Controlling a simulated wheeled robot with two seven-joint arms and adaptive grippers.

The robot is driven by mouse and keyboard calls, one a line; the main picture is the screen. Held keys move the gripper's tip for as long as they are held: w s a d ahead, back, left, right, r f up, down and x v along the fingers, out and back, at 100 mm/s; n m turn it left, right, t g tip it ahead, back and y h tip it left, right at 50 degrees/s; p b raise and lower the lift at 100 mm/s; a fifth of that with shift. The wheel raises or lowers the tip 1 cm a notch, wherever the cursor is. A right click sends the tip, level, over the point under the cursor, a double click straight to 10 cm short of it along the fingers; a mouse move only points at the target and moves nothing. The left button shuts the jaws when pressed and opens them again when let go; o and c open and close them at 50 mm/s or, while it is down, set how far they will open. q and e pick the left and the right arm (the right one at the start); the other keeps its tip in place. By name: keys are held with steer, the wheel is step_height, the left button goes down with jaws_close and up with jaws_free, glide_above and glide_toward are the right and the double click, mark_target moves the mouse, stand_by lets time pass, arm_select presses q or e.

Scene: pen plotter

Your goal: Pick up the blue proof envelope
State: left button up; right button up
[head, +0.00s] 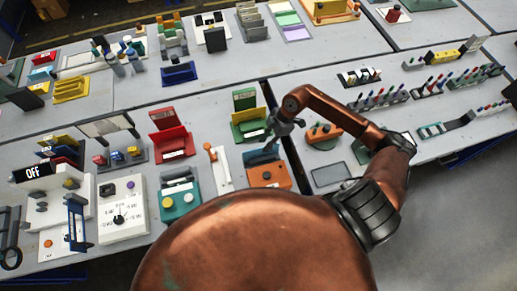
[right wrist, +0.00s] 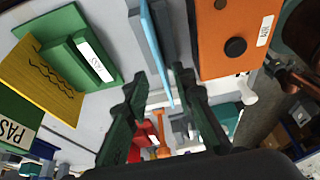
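The blue proof envelope looks like a thin light-blue sheet (right wrist: 157,50) standing on edge in the right wrist view, beside a grey upright plate (right wrist: 178,40). In the head view a small blue piece (head: 262,157) shows just under my right gripper (head: 272,136), at the orange box. In the right wrist view the two dark fingers of my right gripper (right wrist: 162,82) are apart, with the blue sheet's edge between them. I see no clear contact with either finger. My left gripper is not in view.
The orange box (head: 268,174) with a dark knob is close on one side. A red stand (head: 170,140) and a white panel with an orange-topped lever (head: 220,168) are nearby.

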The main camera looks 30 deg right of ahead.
mark_target(261, 153)
steer(key=x, duration=0.3)
steer(key=shift+s, duration=0.15)
steer(key=shift+x, duration=1.5)
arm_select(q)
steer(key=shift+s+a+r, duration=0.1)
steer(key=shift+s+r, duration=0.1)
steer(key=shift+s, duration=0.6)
arm_select(e)
jaws_close()
